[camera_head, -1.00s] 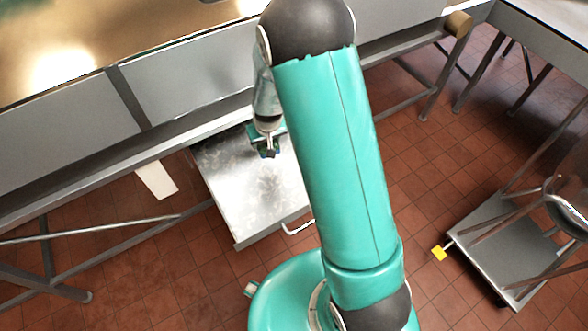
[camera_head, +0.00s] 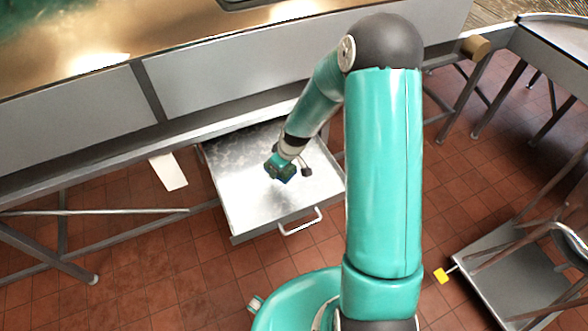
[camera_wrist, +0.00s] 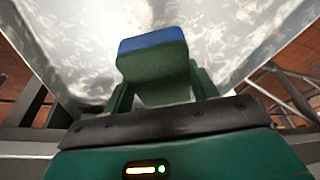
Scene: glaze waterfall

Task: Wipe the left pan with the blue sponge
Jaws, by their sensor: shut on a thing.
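A sponge, blue on top and green below (camera_wrist: 152,62), sits between my gripper's fingers in the wrist view. My gripper (camera_head: 282,172) is shut on it. A shallow grey metal pan (camera_head: 245,208) with a front handle (camera_head: 300,222) sticks out from under the long table. My gripper is over the pan's middle, with the sponge low near its surface; I cannot tell if they touch. Pale cloudy smudges show on the pan in the wrist view (camera_wrist: 75,50) and toward its back in the head view. The sponge is hardly distinguishable in the head view.
The long metal table (camera_head: 210,75) overhangs the pan's back. Its slanted legs and braces (camera_head: 100,212) stand to the left. A wheeled cart (camera_head: 500,265) is at the lower right, with another table (camera_head: 555,45) behind. Red tiled floor (camera_head: 190,270) lies clear before the pan.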

